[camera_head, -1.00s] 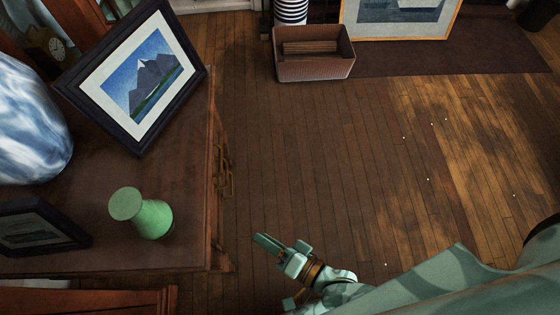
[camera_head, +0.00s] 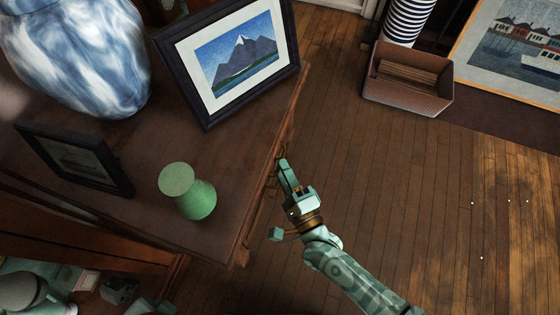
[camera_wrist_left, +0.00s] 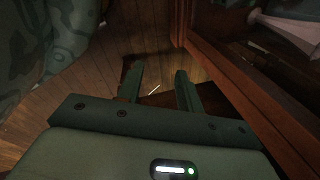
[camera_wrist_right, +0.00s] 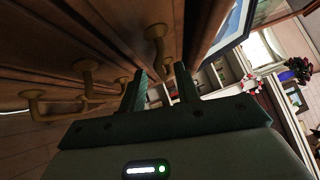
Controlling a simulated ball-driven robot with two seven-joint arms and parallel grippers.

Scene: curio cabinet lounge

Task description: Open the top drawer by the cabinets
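The dark wooden cabinet (camera_head: 140,205) is seen from above at the left in the head view, its drawer front facing right. In the right wrist view, several brass handles (camera_wrist_right: 85,72) stand out from the drawer fronts, which look closed. My right gripper (camera_wrist_right: 162,85) is open there, with one brass handle (camera_wrist_right: 157,38) just beyond its fingertips; contact cannot be told. My left gripper (camera_wrist_left: 158,75) is open and empty, beside a wooden frame (camera_wrist_left: 235,85); I cannot clearly make it out in the head view.
The cabinet top holds a green vase (camera_head: 195,195), a mountain picture (camera_head: 235,62), a small dark frame (camera_head: 75,158) and a blue-white vase (camera_head: 80,55). A brown box (camera_head: 408,80) stands on the floor. The wooden floor (camera_head: 400,190) right of the cabinet is clear.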

